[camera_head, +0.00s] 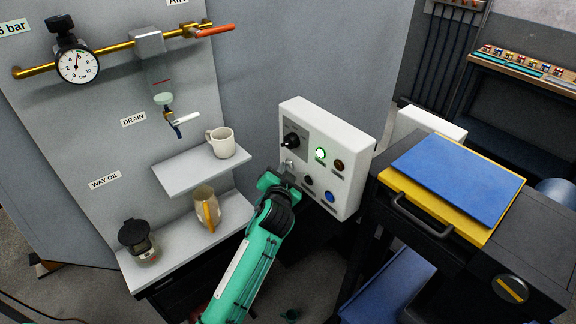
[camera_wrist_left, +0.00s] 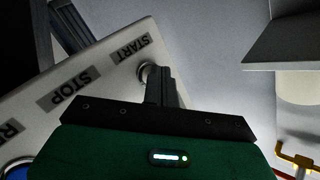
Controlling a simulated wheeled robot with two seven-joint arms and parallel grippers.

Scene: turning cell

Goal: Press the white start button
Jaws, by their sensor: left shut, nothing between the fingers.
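The white control box (camera_head: 300,112) stands right of centre in the head view. The white start button (camera_wrist_left: 146,72) shows in the left wrist view below the START label (camera_wrist_left: 131,47), partly hidden by my fingers. My left gripper (camera_head: 287,172) is shut and empty, with its fingertips at the left part of the box's panel. In the left wrist view its fingers (camera_wrist_left: 162,88) overlap the button's edge; I cannot tell whether they touch it. My right gripper is not in view.
The panel also has a black knob (camera_head: 291,140), a lit green lamp (camera_head: 320,153), a dark red lamp (camera_head: 339,165) and a blue button (camera_head: 330,197). Shelves with a white mug (camera_head: 222,143) and an oil jug (camera_head: 206,207) stand left. A cart with a blue board (camera_head: 458,178) stands right.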

